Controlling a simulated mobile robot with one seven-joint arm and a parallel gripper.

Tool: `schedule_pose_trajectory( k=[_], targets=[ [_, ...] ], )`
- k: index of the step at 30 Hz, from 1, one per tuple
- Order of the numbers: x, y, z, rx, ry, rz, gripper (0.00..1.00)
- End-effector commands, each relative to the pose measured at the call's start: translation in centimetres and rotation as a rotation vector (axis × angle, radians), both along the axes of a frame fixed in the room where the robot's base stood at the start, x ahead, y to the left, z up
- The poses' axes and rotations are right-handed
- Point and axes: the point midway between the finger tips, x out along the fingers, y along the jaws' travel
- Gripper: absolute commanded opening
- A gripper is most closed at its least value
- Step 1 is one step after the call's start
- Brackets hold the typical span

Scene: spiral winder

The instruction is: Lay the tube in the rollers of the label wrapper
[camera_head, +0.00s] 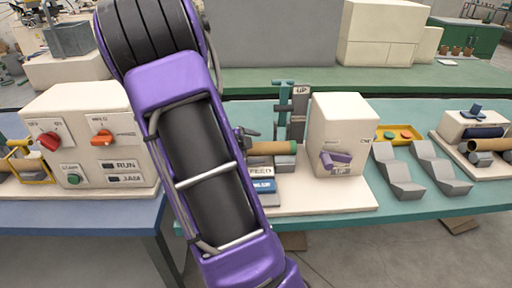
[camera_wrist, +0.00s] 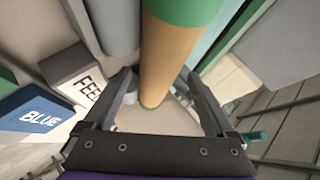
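The tan tube (camera_head: 270,148) with a green end lies level at the middle machine, the label wrapper (camera_head: 325,195), in the head view. In the wrist view the tube (camera_wrist: 168,55) runs away from the camera beside a grey roller (camera_wrist: 112,25). Whether its full length rests on the rollers cannot be seen. My gripper (camera_wrist: 162,88) is open, with one finger on each side of the tube and slim gaps beside it. In the head view my purple arm hides most of the gripper; a dark finger shows at the tube's left end.
A FEED label and blue BLUE block (camera_head: 263,187) sit just in front of the tube. A white box (camera_head: 338,135) stands to its right, a teal-grey UP post (camera_head: 292,110) behind. Grey cradles (camera_head: 400,172) and another roller stand (camera_head: 483,150) are farther right. A control box (camera_head: 90,140) stands left.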

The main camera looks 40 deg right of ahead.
Motion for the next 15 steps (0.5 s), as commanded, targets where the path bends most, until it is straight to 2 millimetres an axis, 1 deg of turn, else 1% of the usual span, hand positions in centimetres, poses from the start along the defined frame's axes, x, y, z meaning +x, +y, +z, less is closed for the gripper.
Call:
schedule_pose_trajectory(
  k=[5, 8, 11, 15],
  targets=[
    [0.0, 0.0, 0.1, -0.001, -0.001, 0.0, 0.9],
    [0.0, 0.5, 0.5, 0.001, -0.002, 0.001, 0.9],
    [0.0, 1.5, 1.3, 0.0, -0.002, 0.002, 0.9],
    [-0.2, 4.1, 3.2, 0.001, -0.005, 0.004, 0.9]
  ],
)
